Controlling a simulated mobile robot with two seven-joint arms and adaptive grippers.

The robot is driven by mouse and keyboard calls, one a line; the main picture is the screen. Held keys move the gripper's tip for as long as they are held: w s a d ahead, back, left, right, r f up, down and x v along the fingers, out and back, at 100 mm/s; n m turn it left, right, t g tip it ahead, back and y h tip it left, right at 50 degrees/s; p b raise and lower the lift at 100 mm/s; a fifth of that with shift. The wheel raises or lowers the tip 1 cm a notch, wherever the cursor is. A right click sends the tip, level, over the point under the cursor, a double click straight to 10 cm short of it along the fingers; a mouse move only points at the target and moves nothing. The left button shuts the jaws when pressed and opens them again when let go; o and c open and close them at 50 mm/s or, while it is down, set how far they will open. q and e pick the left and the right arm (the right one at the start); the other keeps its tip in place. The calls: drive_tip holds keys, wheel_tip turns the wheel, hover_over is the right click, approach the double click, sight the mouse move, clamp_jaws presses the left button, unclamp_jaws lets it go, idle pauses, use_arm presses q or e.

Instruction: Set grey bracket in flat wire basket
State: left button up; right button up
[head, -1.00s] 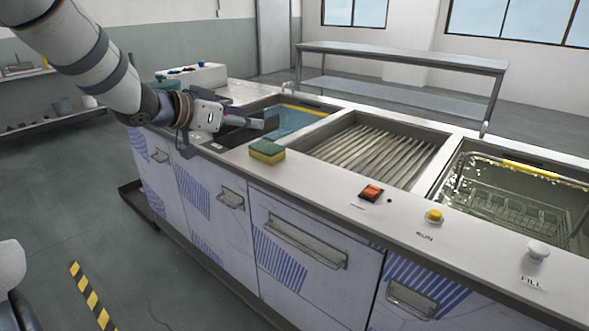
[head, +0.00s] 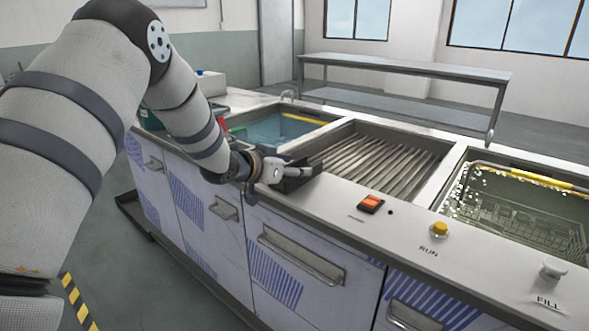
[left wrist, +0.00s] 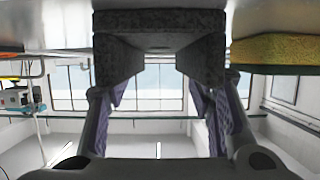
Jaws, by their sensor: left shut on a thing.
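My left gripper (head: 284,180) is over the front ledge of the counter, beside the ribbed middle basin. It is shut on the grey bracket (head: 302,172), a dark channel-shaped piece. In the left wrist view the grey bracket (left wrist: 160,22) sits between the fingers of the gripper (left wrist: 160,95); its two walls and the web between them show. The flat wire basket (head: 520,215) is in the right-hand tank, low inside and seen through glinting water. My right gripper is not in view.
The ribbed middle basin (head: 385,160) lies between the bracket and the right tank. An orange-red switch (head: 371,203), a yellow button (head: 439,229) and a white knob (head: 553,269) stand on the front ledge. A sponge (left wrist: 275,50) is close beside the bracket. A raised shelf (head: 400,75) stands behind.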

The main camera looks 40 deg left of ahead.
use_arm(q)
drive_tip(key=shift+r, duration=0.2)
drive_tip(key=o, duration=1.5)
drive_tip(key=shift+f, duration=0.2)
